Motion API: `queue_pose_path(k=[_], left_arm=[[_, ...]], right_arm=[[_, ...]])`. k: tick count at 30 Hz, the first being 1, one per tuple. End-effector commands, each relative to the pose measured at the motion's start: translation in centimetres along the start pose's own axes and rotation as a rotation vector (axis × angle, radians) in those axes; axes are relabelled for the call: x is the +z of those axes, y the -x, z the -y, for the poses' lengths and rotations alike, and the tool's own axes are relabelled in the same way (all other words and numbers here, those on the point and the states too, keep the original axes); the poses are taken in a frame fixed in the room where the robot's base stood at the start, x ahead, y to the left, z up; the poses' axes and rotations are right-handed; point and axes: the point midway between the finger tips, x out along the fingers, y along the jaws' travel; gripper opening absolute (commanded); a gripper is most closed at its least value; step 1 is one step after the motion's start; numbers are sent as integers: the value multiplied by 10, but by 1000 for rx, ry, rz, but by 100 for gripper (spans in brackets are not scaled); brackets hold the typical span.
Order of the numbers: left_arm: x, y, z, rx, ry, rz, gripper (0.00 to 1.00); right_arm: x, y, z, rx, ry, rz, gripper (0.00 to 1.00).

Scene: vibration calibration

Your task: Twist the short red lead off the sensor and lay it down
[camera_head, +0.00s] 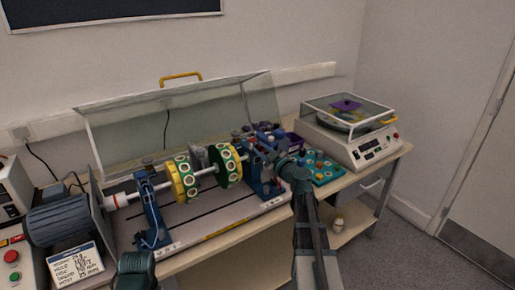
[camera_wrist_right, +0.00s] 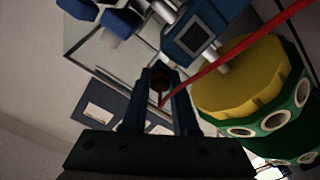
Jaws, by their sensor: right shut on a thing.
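My right gripper (camera_head: 287,166) is at the blue bearing stand (camera_head: 262,172) at the right end of the rotor shaft. In the right wrist view its jaws (camera_wrist_right: 160,80) are shut on the end of the red lead, a dark red piece between the fingers. The thin red lead (camera_wrist_right: 225,60) runs from there up to the right, past the yellow disc. The sensor itself is hidden or cannot be made out, so I cannot tell whether the lead end is still joined to it.
The yellow and green discs (camera_head: 227,164) sit on the shaft. A clear cover (camera_head: 125,135) with a yellow handle stands raised behind. A teal tray (camera_head: 325,172) with small parts lies to the right, before a balance (camera_head: 352,140). A motor (camera_head: 62,218) stands left.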

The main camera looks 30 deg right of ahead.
Motion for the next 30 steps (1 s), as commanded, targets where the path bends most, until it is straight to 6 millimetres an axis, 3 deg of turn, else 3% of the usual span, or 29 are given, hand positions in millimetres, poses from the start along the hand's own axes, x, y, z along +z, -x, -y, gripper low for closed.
queue_pose_path(k=[19,30], left_arm=[[0,0,0,0,0,0,50],[0,0,0,0,0,0,50]], right_arm=[[0,0,0,-1,277,2,0],[0,1,0,-1,284,1,0]])
